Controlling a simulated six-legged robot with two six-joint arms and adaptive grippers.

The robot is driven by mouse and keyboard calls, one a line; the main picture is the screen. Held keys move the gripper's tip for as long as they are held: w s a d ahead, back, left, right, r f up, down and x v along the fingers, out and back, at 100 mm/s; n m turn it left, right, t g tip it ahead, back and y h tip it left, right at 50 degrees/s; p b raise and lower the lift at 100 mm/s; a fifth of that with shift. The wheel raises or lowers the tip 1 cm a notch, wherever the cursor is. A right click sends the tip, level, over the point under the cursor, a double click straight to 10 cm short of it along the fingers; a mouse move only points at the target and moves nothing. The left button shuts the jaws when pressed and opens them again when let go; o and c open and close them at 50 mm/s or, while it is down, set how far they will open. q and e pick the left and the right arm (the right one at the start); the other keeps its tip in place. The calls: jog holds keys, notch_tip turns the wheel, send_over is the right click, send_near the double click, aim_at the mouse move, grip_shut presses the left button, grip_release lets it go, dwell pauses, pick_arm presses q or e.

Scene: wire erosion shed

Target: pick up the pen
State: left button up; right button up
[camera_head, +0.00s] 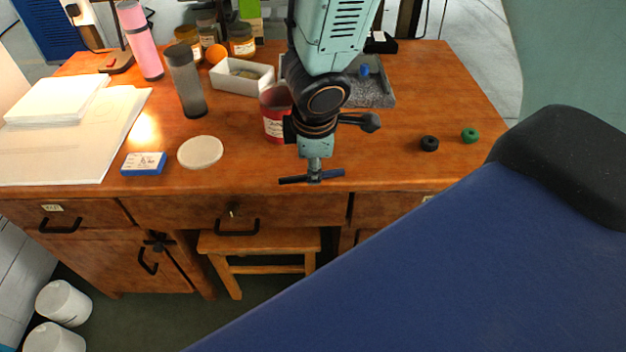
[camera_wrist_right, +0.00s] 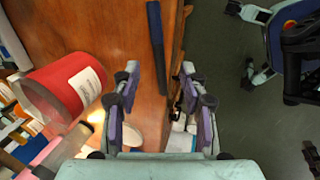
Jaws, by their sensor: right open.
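The pen is a slim dark blue bar (camera_head: 331,176) lying flat near the front edge of the wooden desk, roughly along that edge. It also shows in the right wrist view (camera_wrist_right: 155,45), running up between my fingers. My right gripper (camera_head: 314,170) comes down from the top of the head view and is over the pen's middle, which it partly hides. In the right wrist view my right gripper (camera_wrist_right: 159,70) is open, with one finger to either side of the pen and a gap at each side. My left gripper is not in view.
A red container (camera_head: 273,122) stands close behind the gripper. A white disc (camera_head: 200,152), a blue box (camera_head: 143,164) and a grey bottle (camera_head: 187,85) are to the left.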

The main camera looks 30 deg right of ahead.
jog(key=b+x, duration=0.1)
jog(key=x, duration=0.2)
jog(key=shift+w+f+b, duration=0.15)
jog(key=shift+f+b, duration=0.15)
jog(key=shift+w+d+f, duration=0.1)
jog(key=shift+w+f, duration=0.1)
jog(key=shift+f, duration=0.1)
jog(key=shift+s+r, duration=0.2)
jog(key=shift+c, duration=0.8)
jog(key=shift+w+f, duration=0.1)
jog(key=shift+w, duration=0.05)
jog(key=c, duration=0.4)
grip_shut()
